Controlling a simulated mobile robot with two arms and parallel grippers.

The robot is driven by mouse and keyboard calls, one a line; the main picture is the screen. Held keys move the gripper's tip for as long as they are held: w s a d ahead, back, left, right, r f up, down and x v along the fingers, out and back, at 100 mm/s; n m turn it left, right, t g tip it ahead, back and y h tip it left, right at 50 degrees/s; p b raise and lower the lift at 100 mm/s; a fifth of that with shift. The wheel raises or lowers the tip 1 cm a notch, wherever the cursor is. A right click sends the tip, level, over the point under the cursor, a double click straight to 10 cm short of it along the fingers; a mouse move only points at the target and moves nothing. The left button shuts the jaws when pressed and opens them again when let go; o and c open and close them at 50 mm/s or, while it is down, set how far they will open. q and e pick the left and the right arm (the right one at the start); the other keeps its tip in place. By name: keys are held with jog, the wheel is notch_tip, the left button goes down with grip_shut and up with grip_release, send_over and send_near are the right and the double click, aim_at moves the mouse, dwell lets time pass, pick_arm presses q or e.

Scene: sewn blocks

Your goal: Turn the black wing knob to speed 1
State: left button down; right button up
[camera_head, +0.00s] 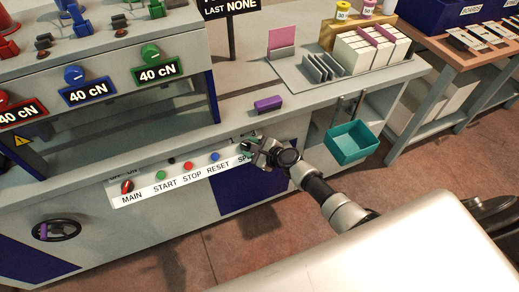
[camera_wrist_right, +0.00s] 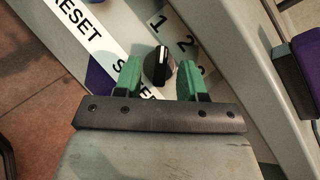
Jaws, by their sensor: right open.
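The black wing knob (camera_wrist_right: 157,66) sits on the front panel in the wrist view. Its raised wing runs roughly up and down in the picture, with a pale line on it. The printed numbers 1 (camera_wrist_right: 160,19) and 2 (camera_wrist_right: 185,44) lie above and to its upper right; further marks are partly hidden by a finger. My right gripper (camera_wrist_right: 161,68) is open, its green fingers on either side of the knob in the picture; contact cannot be told. In the head view my right gripper (camera_head: 254,148) is at the SPEED label and hides the knob. My left gripper is out of view.
The label strip (camera_head: 188,179) carries a red MAIN switch (camera_head: 127,186) and START, STOP and RESET buttons left of my gripper. A purple block (camera_head: 268,104) lies on the ledge above. A teal bin (camera_head: 351,142) hangs to the right.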

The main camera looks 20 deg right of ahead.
jog(key=p+v, duration=0.1)
jog(key=v, duration=0.9)
jog(key=shift+p, duration=0.3)
jog(key=shift+s+r, duration=0.1)
jog(key=shift+r, duration=0.05)
jog(key=s+d+f+n+g+h, duration=0.1)
jog(key=s+f+n+g+h, duration=0.15)
jog(key=s+f+n, duration=0.55)
jog(key=s+d+f+n+g+h, duration=0.1)
jog(key=s+f+n+g+h, duration=0.15)
jog(key=s+f, duration=0.65)
jog(key=s+f+n+g, duration=0.2)
jog(key=s+f+n, duration=0.3)
jog(key=s, duration=0.3)
jog(key=s+a+f+n+g+h, duration=0.1)
jog(key=s+f+n+g, duration=0.1)
jog(key=s+f+n, duration=0.4)
jog(key=s+f+n+g, duration=0.2)
jog(key=s+f+n, duration=0.3)
jog(key=s, duration=0.6)
jog(key=shift+s+a+f+h, duration=0.15)
jog(key=shift+s+a+h, duration=0.15)
jog(key=shift+h, duration=0.1)
